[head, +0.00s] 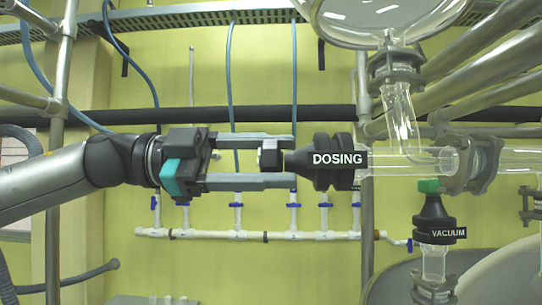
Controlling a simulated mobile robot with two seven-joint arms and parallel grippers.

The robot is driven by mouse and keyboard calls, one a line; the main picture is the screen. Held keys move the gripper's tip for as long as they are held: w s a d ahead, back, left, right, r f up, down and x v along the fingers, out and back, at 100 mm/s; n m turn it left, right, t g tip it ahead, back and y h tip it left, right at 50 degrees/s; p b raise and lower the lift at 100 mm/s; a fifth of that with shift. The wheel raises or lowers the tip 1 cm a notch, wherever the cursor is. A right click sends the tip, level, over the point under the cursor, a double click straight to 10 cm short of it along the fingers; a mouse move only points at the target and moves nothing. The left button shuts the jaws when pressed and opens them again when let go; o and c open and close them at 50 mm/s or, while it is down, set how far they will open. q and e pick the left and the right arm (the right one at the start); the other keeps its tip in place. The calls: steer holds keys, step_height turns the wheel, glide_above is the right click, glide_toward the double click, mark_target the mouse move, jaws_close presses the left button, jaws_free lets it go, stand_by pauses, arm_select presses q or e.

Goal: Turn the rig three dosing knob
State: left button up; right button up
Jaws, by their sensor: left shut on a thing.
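The dosing knob (270,157) is a small dark piece at the left end of a black valve body (336,160) labelled DOSING. The valve sits on a horizontal glass tube (405,161). My left gripper (290,159) reaches in from the left, with one long finger above and one below the knob. It is shut on the knob, and the fingertips end close to the black body. The knob's far side is hidden. My right gripper is out of view.
A valve labelled VACUUM (440,233) with a green knob (429,186) stands below the glass tube at right. A glass vessel (392,22) hangs above. Metal posts (365,240) and a white manifold (255,235) with several blue-handled taps are behind. Open space lies below my left arm.

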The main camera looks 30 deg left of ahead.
arm_select(q)
steer(key=n+p, duration=0.1)
steer(key=n, duration=0.2)
steer(key=shift+r+n, duration=0.15)
steer(key=shift+n, duration=0.25)
steer(key=n+p, duration=0.1)
steer(key=n, duration=0.1)
steer(key=shift+n+p, duration=0.3)
steer(key=shift+p, duration=0.1)
steer(key=n+p, duration=0.3)
steer(key=n, duration=0.1)
steer(key=shift+w, duration=0.1)
steer(key=shift+a+n+p, duration=0.1)
steer(key=shift+n+p, duration=0.6)
steer(key=shift+n, duration=0.3)
steer(key=o, duration=1.4)
steer(key=shift+a, duration=0.1)
